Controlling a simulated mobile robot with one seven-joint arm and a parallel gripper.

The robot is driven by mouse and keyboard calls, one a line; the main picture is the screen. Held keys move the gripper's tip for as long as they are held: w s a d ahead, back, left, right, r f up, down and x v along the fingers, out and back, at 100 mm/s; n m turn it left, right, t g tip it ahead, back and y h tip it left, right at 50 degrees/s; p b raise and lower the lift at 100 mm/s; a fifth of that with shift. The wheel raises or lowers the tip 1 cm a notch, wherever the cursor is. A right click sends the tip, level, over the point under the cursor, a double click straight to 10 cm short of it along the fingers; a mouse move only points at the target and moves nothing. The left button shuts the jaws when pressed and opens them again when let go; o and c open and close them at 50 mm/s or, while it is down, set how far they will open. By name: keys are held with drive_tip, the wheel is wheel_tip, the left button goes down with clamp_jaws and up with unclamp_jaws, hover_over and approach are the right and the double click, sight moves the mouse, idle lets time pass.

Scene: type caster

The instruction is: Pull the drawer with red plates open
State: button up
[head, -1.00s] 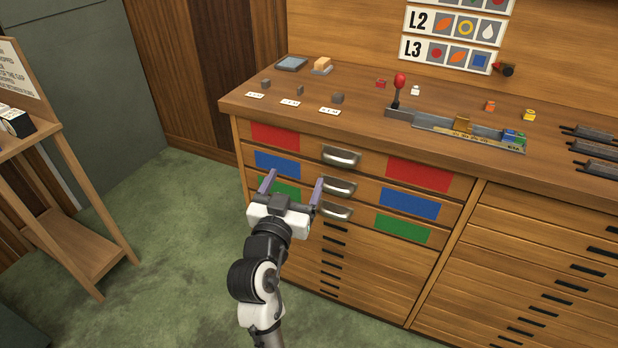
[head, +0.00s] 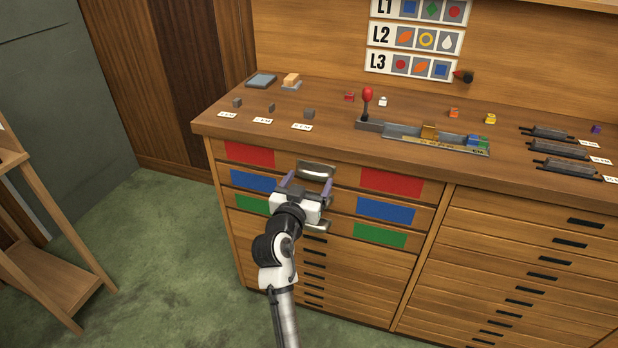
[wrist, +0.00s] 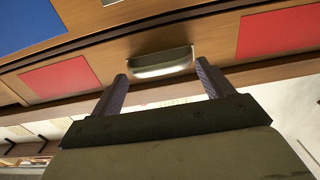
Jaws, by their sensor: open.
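The top drawer (head: 345,181) has a red plate at its left (head: 249,155) and another at its right (head: 391,183). It appears shut, flush with the cabinet front. Its metal cup handle (head: 316,170) is mid-front. My gripper (head: 305,184) is open and empty in front of this handle. In the wrist view, which is turned over, the handle (wrist: 160,64) appears between and beyond the two fingertips (wrist: 161,72). I cannot tell whether they touch it. Both red plates also show there, left (wrist: 55,80) and right (wrist: 280,30).
Drawers with blue plates (head: 385,210) and green plates (head: 380,236) lie below; my gripper partly covers their handles. The countertop (head: 330,105) above holds small blocks and a red-knobbed lever (head: 367,96). A wooden stand (head: 45,250) is at left. The green floor (head: 165,240) between is clear.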

drive_tip(key=shift+w+d, duration=0.2)
drive_tip(key=shift+w, duration=0.3)
drive_tip(key=c, duration=1.2)
drive_tip(key=shift+c, duration=0.2)
